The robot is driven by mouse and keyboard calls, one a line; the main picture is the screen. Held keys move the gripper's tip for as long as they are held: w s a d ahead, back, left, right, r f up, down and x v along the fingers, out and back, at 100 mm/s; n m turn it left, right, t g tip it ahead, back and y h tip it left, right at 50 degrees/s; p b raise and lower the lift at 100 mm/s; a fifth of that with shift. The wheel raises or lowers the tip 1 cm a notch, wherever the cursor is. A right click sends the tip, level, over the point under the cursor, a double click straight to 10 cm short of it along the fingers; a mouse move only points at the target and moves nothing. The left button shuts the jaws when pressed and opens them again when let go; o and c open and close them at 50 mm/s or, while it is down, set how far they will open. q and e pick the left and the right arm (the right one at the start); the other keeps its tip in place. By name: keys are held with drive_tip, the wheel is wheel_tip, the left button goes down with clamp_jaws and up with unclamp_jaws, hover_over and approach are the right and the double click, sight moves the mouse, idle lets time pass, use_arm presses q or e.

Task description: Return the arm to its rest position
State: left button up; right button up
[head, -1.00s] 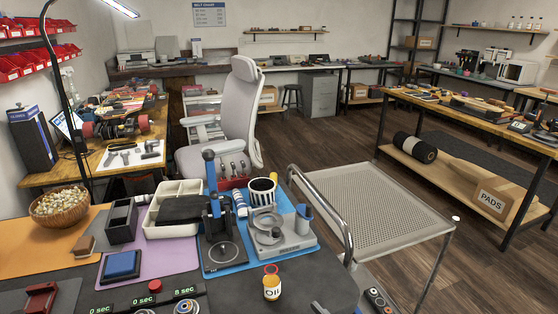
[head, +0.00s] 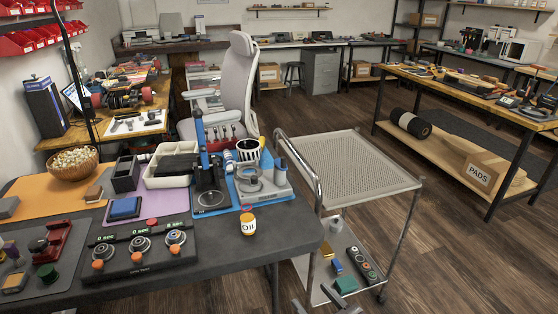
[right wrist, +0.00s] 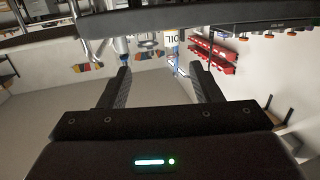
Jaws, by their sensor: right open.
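My right gripper (head: 325,304) shows only in part at the bottom edge of the head view, low beside the table and the cart. In the right wrist view its two dark fingers (right wrist: 160,74) stand wide apart with nothing between them. A white and yellow oil jar (head: 248,225) stands on the dark table (head: 215,252) near its right edge, well apart from this gripper. It also shows in the right wrist view, where the jar (right wrist: 170,40) is in the background. My left gripper is in neither view.
A metal cart (head: 355,165) stands right of the table, with small items on its lower shelf. A blue mat (head: 275,199) carries a tool stand and a grey fixture. A timer panel (head: 140,260) lies at the front left. Open floor (head: 465,250) lies right of the cart.

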drive_tip(key=s+d+f+m+g+h, duration=0.15)
drive_tip(key=d+f, duration=0.25)
drive_tip(key=f, duration=0.6)
drive_tip(key=s+d+f+m+g+h, duration=0.1)
drive_tip(key=s+d+f+g+h, duration=0.2)
drive_tip(key=f, duration=0.8)
drive_tip(key=s+d+f+m+g+h, duration=0.1)
drive_tip(key=s+d+f+g+h, duration=0.2)
drive_tip(key=f, duration=0.7)
drive_tip(key=s+d+f+g+h, duration=0.15)
drive_tip(key=s+f+g, duration=0.45)
drive_tip(key=s+f, duration=0.65)
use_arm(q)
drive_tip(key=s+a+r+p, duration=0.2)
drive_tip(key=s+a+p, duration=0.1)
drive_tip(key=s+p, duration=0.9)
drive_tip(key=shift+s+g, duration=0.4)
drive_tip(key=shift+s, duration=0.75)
use_arm(e)
drive_tip(key=s+d+r, duration=0.1)
drive_tip(key=s+d, duration=0.1)
drive_tip(key=s, duration=0.5)
drive_tip(key=s+d+r, duration=0.1)
drive_tip(key=s, duration=0.6)
drive_tip(key=shift+s+d+r, duration=0.35)
drive_tip(key=shift+d, duration=0.05)
